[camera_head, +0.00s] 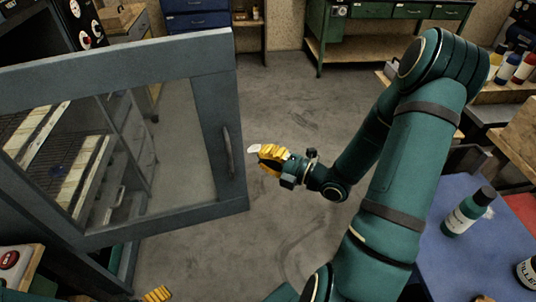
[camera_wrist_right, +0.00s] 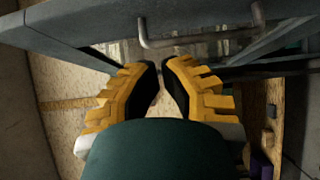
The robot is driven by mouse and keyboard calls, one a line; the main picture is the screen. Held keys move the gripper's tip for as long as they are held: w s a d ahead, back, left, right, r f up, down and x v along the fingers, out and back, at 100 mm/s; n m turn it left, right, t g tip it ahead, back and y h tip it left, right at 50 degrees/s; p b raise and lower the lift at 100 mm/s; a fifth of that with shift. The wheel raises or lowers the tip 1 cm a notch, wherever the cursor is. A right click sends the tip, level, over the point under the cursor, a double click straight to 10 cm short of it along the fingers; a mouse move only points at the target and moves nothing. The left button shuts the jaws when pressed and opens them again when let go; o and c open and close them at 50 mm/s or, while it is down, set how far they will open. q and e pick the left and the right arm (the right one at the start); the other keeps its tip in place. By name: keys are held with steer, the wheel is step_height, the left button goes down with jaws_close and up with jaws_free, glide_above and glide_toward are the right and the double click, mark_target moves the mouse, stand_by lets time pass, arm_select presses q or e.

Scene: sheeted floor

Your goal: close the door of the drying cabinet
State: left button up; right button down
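The drying cabinet's door (camera_head: 120,58) is a grey frame with a clear pane, and it stands open at the left of the head view. Its upright handle (camera_head: 226,149) is near the door's right edge. My right gripper (camera_head: 257,156) is just right of the door edge, apart from the handle. Its yellow fingers (camera_wrist_right: 159,72) nearly meet at the tips, with nothing between them. The handle (camera_wrist_right: 188,40) shows beyond the fingertips in the wrist view. Part of my left gripper (camera_head: 156,294) shows at the bottom edge; its state is unclear. Cabinet shelves (camera_head: 55,150) show through the pane.
A blue-topped table (camera_head: 445,255) with a green bottle (camera_head: 465,212) stands at the right, beside my right arm. A green workbench (camera_head: 375,40) is at the back. The concrete floor (camera_head: 275,95) right of the door is clear. A red button box (camera_head: 12,262) is at lower left.

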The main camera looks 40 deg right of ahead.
mark_target(230, 135)
steer(key=x, duration=0.3)
steer(key=d+x, duration=0.1)
steer(key=x, duration=0.4)
steer(key=shift+w+d+p, duration=0.3)
steer(key=shift+w, duration=0.4)
steer(key=shift+w+d, duration=0.25)
steer(key=shift+w, duration=0.35)
